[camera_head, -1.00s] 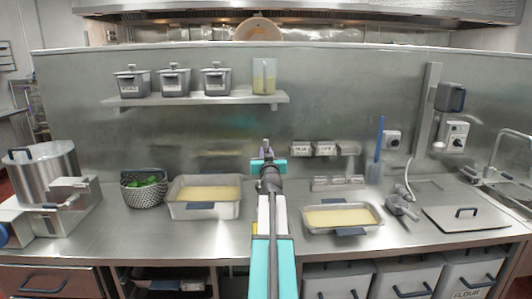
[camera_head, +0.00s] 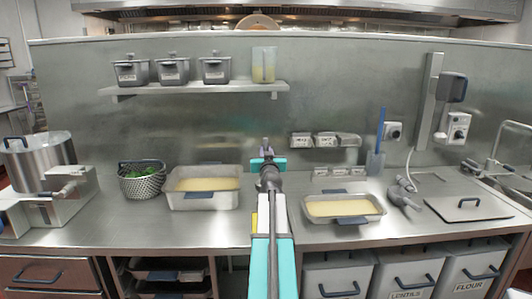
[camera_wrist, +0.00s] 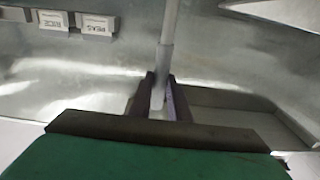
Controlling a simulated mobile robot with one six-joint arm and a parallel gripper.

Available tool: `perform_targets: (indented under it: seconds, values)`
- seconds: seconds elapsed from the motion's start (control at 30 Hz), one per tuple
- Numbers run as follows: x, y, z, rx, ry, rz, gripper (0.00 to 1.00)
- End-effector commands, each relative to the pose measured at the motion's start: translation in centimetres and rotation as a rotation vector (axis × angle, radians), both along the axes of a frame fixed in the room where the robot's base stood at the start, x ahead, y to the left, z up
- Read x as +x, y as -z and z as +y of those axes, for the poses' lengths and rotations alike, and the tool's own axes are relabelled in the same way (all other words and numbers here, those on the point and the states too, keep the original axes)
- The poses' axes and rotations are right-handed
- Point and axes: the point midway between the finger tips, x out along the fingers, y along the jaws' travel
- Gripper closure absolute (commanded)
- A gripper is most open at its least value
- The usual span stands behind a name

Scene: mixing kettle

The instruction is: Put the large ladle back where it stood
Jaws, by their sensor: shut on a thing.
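My gripper (camera_head: 266,148) is in the middle of the head view, in front of the steel back wall and above the counter, between two trays. In the wrist view my gripper (camera_wrist: 160,92) is shut on a pale grey, straight handle (camera_wrist: 168,35), which I take to be the large ladle's. The handle runs up out of the top of the picture. The ladle's bowl cannot be made out in either view, and in the head view my arm and gripper hide most of what is held.
Trays of pale yellow contents stand left (camera_head: 168,200) and right (camera_head: 373,217) of my arm. A shelf (camera_head: 190,92) holds lidded containers and a jug (camera_head: 263,65). A blue-handled spatula (camera_head: 380,130) stands at right.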

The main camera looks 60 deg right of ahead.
Motion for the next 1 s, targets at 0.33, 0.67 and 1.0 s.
perform_targets:
  seconds: [0.33,0.67,1.0]
  values:
    - [-0.01,0.14,0.00,-0.001,0.001,-0.001,1.00]
    - [0.02,0.44,0.03,-0.001,0.000,-0.001,1.00]
    - [0.08,0.72,0.11,0.000,-0.001,0.000,1.00]
